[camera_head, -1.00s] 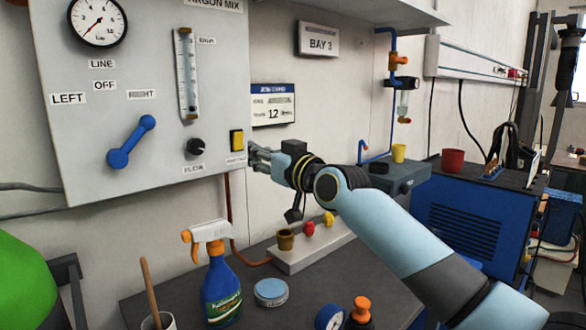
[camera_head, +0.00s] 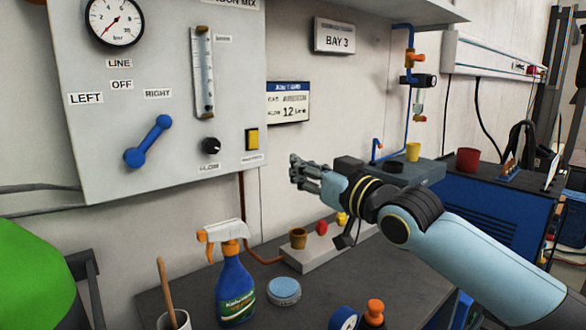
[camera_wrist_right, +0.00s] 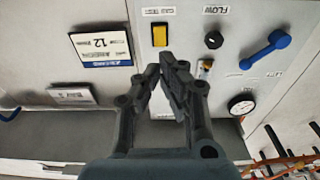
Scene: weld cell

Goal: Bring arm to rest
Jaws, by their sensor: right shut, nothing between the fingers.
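My right gripper (camera_head: 308,175) is shut and empty in the head view. It hangs in the air in front of the wall, to the right of the grey gas panel (camera_head: 185,180) and above the bench. Its fingertips are apart from the yellow switch (camera_head: 252,139) on the panel. In the right wrist view my right gripper (camera_wrist_right: 168,72) has its fingers together, with the yellow switch (camera_wrist_right: 159,35) beyond them. The panel's blue lever (camera_head: 148,141) is tilted toward upper right. My left gripper is not in view.
A blue machine (camera_head: 500,215) with a red cup (camera_head: 467,160) stands at right. Air around the gripper is clear.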

